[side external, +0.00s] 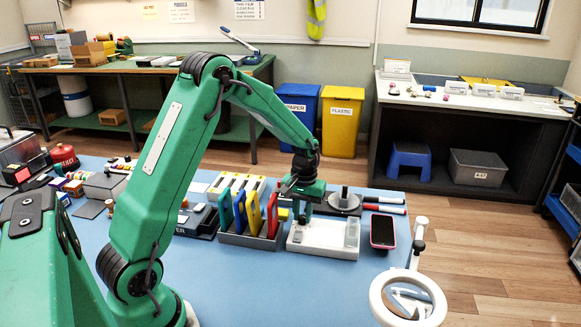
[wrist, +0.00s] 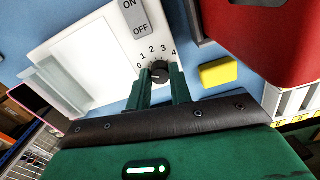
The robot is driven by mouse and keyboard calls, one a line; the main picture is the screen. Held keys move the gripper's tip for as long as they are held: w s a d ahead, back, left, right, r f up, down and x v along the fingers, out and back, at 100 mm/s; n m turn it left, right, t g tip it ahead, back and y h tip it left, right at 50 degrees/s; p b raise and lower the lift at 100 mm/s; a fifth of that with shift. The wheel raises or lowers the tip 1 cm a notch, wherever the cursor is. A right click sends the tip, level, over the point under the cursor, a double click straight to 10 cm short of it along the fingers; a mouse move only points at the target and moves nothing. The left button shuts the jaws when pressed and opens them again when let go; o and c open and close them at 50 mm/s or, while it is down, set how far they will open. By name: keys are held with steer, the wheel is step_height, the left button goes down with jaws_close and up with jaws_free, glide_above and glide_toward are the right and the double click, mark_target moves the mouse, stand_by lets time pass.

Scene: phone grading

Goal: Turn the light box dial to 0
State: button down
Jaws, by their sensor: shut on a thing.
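The white light box (side external: 335,247) lies on the blue table in the side external view, with my gripper (side external: 302,215) down over its left part. In the wrist view, the light box (wrist: 60,45) shows its pale panel, an ON/OFF switch (wrist: 135,18) and a dark round dial (wrist: 160,70) marked 0 to 4 in an arc. My gripper (wrist: 162,80) is shut on the dial, one green finger on each side. The fingers hide part of the dial, and I cannot tell for sure which number its pointer faces.
A rack of coloured upright pieces (side external: 250,240) stands just left of the light box. A phone in a pink case (side external: 383,231) lies to its right, and a ring magnifier (side external: 408,298) stands at the front right. A yellow block (wrist: 219,72) is near my fingers.

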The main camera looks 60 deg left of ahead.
mark_target(304, 217)
steer(key=shift+d+f, duration=0.1)
steer(key=shift+d, duration=0.15)
steer(key=c, duration=1.3)
jaws_free()
steer(key=shift+o, duration=0.2)
steer(key=shift+a, duration=0.1)
steer(key=shift+r, duration=0.2)
steer(key=shift+r, duration=0.25)
steer(key=shift+w+r, duration=0.1)
steer(key=shift+r, duration=3.4)
